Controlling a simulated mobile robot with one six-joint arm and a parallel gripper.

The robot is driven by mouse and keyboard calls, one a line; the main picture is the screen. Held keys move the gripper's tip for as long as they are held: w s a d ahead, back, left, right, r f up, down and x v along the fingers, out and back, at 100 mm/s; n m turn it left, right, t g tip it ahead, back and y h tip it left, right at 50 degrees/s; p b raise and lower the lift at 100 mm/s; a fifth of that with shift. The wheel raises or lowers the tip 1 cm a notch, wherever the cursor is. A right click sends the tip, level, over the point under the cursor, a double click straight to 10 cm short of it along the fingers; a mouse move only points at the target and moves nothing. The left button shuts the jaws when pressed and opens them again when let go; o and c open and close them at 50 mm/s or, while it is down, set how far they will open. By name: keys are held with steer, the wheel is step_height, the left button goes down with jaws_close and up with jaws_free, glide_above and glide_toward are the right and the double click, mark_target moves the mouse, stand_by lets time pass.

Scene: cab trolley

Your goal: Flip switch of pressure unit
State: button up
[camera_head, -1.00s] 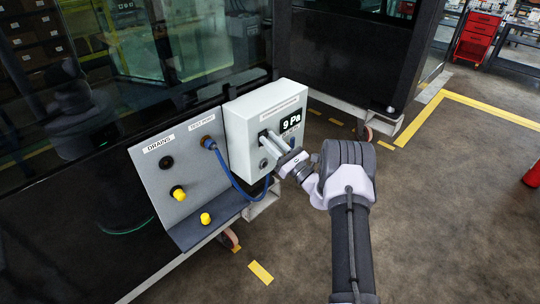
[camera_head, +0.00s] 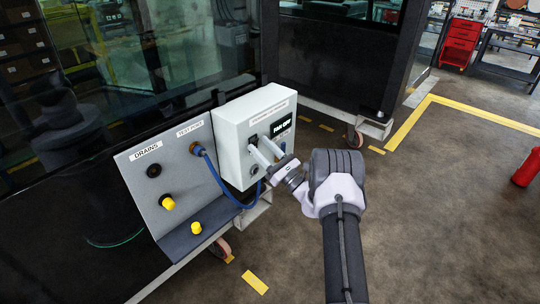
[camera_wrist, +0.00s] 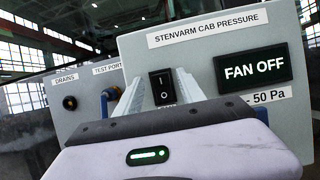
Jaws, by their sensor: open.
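The pressure unit is a pale grey box (camera_head: 236,117) on the dark cab wall, labelled "STENVARM CAB PRESSURE" in the wrist view. Its display (camera_wrist: 253,69) reads "FAN OFF"; it also shows in the head view (camera_head: 281,126). The black rocker switch (camera_wrist: 164,87), marked I above and O below, is on the box front left of the display. I cannot tell which half is pressed in. My gripper (camera_head: 257,145) is open, its two fingers at the box front on either side of the switch. Contact is unclear. My gripper body hides the lower box front in the wrist view.
A sloped grey panel (camera_head: 185,160) left of the box carries "DRAINS" and "TEST PORT" labels, yellow caps (camera_head: 168,203) and a blue hose (camera_head: 222,187) looping under the box. Open floor lies to the right, with a red cylinder (camera_head: 526,168) at the edge.

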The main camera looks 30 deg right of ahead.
steer(key=p+v, duration=0.2)
steer(key=v, duration=1.5)
